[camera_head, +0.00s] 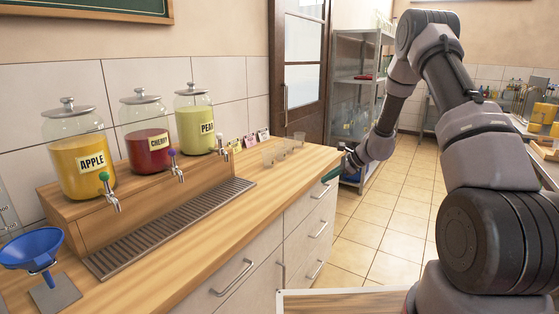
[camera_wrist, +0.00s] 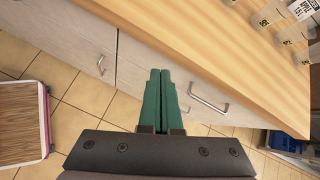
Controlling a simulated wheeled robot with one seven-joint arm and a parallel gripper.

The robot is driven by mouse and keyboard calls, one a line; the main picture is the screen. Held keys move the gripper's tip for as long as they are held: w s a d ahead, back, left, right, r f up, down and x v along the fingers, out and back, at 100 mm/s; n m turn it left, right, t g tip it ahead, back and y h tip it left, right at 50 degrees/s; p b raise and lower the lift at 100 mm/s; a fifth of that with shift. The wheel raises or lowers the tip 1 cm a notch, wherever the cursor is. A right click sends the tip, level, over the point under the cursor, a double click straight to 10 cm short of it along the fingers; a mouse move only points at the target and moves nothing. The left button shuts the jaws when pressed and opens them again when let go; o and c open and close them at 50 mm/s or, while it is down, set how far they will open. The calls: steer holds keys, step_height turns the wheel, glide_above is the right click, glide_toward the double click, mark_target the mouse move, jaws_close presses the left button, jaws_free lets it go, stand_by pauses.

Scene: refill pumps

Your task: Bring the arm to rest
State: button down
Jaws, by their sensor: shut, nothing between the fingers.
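My gripper (camera_head: 332,174) is at the right end of the wooden counter, by its front edge, with my arm reaching in from the right. In the wrist view its two green fingers (camera_wrist: 160,78) lie side by side, shut and empty. Behind them are the pale drawer fronts (camera_wrist: 145,62) and the counter edge. I cannot tell from the pictures whether the fingertips touch the counter.
Apple (camera_head: 80,165), cherry (camera_head: 146,148) and pear (camera_head: 196,128) dispensers stand on a wooden riser. A blue funnel (camera_head: 32,248) is at the left. Tiled floor (camera_head: 375,225) is open beyond.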

steer(key=s+r+n+h, duration=0.1)
steer(key=s+r+n, duration=0.3)
steer(key=r, duration=0.5)
steer(key=s+a+r+n, duration=0.1)
steer(key=s+r+n, duration=0.1)
steer(key=s+r, duration=0.55)
steer(key=s+r+n+h, duration=0.1)
steer(key=s+r+n, duration=0.25)
steer(key=r, duration=0.75)
steer(key=s+d+r+n+t+h, duration=0.1)
steer(key=s+d+r+n, duration=0.1)
steer(key=s, duration=0.6)
steer(key=s+d+r+n+h, duration=0.1)
steer(key=s+d+r, duration=0.1)
steer(key=s, duration=0.6)
steer(key=s+d+r+n+t+h, duration=0.1)
steer(key=s+r, duration=0.3)
steer(key=s, duration=0.4)
steer(key=shift+s+d+r+n+t+h, duration=0.3)
steer(key=shift+d+n+h, duration=0.25)
steer(key=shift+n, duration=0.3)
steer(key=shift+a, duration=0.25)
